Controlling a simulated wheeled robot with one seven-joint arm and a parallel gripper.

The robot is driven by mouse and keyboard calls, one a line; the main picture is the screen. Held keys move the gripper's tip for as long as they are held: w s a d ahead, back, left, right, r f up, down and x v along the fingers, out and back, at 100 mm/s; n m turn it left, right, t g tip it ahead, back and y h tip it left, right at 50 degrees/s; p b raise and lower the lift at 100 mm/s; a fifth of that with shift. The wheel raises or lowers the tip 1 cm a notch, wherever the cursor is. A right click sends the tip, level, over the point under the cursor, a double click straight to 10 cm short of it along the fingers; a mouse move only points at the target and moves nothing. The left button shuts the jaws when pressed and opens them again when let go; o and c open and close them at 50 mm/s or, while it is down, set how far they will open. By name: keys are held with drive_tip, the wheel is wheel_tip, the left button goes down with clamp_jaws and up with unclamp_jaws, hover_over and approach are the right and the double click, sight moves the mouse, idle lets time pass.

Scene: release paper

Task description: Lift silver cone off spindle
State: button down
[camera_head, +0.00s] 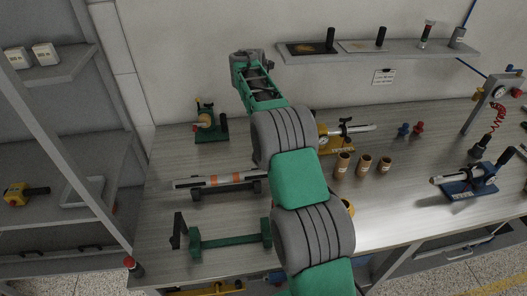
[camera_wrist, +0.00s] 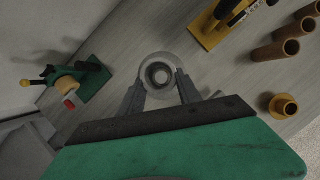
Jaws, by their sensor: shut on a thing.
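The silver cone (camera_wrist: 146,66) shows end-on in the wrist view as a pale grey ring with a dark centre. My gripper (camera_wrist: 162,88) has its two grey fingers on either side of the cone and is shut on it. No spindle can be made out beneath the cone. I cannot tell whether the cone is still around one or clear of it. In the head view my arm crosses the middle of the bench, and I cannot make out the fingers or cone there.
A green stand with a tan roll (camera_head: 205,121) is at the back left, and a yellow fixture (camera_head: 338,143) right of my arm. Several brown cylinders (camera_head: 364,164) stand in front of it. A dark green bracket (camera_head: 228,240) lies near the front. A blue fixture (camera_head: 470,183) is far right.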

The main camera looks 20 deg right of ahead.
drive_tip(key=shift+r, duration=0.7)
drive_tip(key=shift+r, duration=0.85)
